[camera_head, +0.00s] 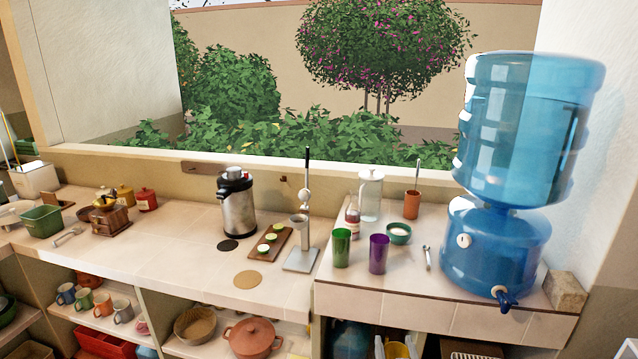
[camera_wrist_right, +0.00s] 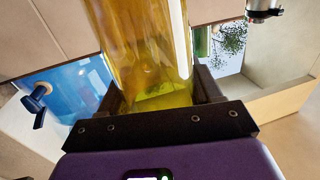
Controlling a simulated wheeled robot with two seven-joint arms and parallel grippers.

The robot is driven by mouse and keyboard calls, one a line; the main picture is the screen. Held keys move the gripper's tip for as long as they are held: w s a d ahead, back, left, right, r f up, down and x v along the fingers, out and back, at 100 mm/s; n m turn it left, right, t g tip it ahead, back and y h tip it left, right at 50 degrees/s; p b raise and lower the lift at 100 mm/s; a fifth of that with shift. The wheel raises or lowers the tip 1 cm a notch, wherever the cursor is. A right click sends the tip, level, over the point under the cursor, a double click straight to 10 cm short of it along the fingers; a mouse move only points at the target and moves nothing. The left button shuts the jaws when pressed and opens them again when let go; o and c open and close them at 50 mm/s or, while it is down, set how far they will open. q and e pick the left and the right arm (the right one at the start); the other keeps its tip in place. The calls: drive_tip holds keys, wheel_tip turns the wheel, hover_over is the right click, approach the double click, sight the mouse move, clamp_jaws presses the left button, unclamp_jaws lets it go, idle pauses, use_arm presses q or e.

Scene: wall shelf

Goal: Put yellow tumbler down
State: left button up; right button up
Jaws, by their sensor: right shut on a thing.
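The yellow tumbler (camera_wrist_right: 145,45) is see-through and fills the upper middle of the right wrist view. My right gripper (camera_wrist_right: 158,92) is shut on it, with one dark finger on each side. The tumbler's far end runs out of that picture. In the head view a small yellow shape (camera_head: 397,350) shows at the bottom edge, below the counter front; it is cut off and I cannot tell whether it is the tumbler. A green tumbler (camera_head: 342,247) and a purple tumbler (camera_head: 379,254) stand upright on the right counter. My left gripper is not in view.
A blue water dispenser (camera_head: 490,250) stands right of the tumblers; its tap (camera_wrist_right: 36,98) shows in the wrist view. Counter front is mostly clear.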

drive_tip(key=shift+f, duration=0.45)
drive_tip(key=s+f, duration=0.5)
drive_tip(key=f, duration=0.6)
drive_tip(key=shift+s+f+y, duration=0.3)
drive_tip(key=shift+s+f, duration=0.05)
